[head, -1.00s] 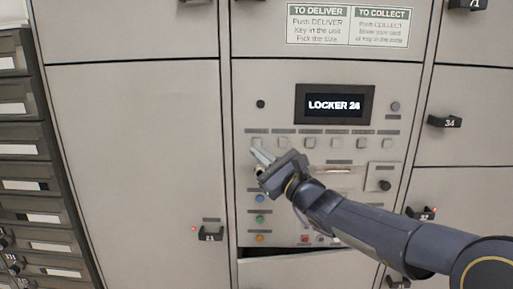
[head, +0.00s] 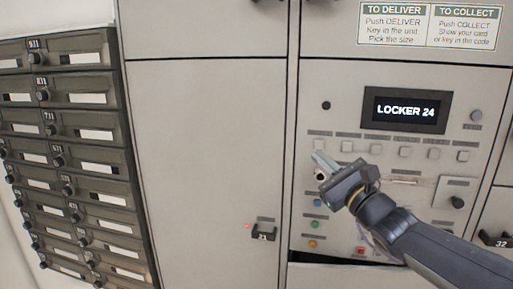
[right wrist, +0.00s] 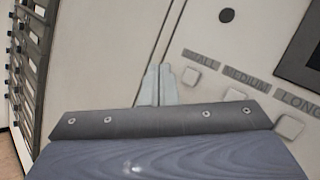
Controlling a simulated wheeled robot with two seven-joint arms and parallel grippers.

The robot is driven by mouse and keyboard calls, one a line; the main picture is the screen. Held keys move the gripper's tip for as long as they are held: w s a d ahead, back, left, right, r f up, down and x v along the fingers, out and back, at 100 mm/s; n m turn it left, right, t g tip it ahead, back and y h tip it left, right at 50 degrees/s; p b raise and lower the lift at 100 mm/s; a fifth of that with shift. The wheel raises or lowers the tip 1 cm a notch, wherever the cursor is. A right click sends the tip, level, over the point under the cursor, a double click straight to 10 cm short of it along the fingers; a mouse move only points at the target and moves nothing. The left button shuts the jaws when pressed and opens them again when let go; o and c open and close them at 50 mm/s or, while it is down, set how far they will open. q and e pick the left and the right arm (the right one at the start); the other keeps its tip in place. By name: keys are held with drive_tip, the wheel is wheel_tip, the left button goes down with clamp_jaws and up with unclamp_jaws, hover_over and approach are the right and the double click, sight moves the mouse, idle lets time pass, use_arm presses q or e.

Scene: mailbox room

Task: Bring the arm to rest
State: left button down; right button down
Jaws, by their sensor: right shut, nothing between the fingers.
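My right gripper (head: 322,163) is shut and empty. In the head view its fingertips are in front of the locker control panel (head: 400,225), near the left end of the row of square buttons (head: 376,149). In the right wrist view the closed fingers (right wrist: 158,86) point at the pale panel left of the size buttons (right wrist: 191,77). I cannot tell whether the tips touch it. My left gripper is in neither view.
The screen (head: 407,109) reads LOCKER 24. A closed locker door (head: 205,170) with black handle (head: 264,233) and a red light is left of the panel. Black mailboxes (head: 80,165) stand further left.

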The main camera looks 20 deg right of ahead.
drive_tip(key=s+a+f+n+g+y, duration=0.6)
drive_tip(key=s+a+f+n+g, duration=0.4)
drive_tip(key=s+a+f+n, duration=0.6)
drive_tip(key=s+d+f+n+g+h, duration=0.4)
drive_tip(key=s+f+n+g+h, duration=0.1)
drive_tip(key=s+f+n, duration=0.5)
wheel_tip(320, 180, down, 2)
drive_tip(key=shift+s+d+n+h, duration=0.3)
drive_tip(key=shift+s+h, duration=0.05)
drive_tip(key=shift+h, duration=0.45)
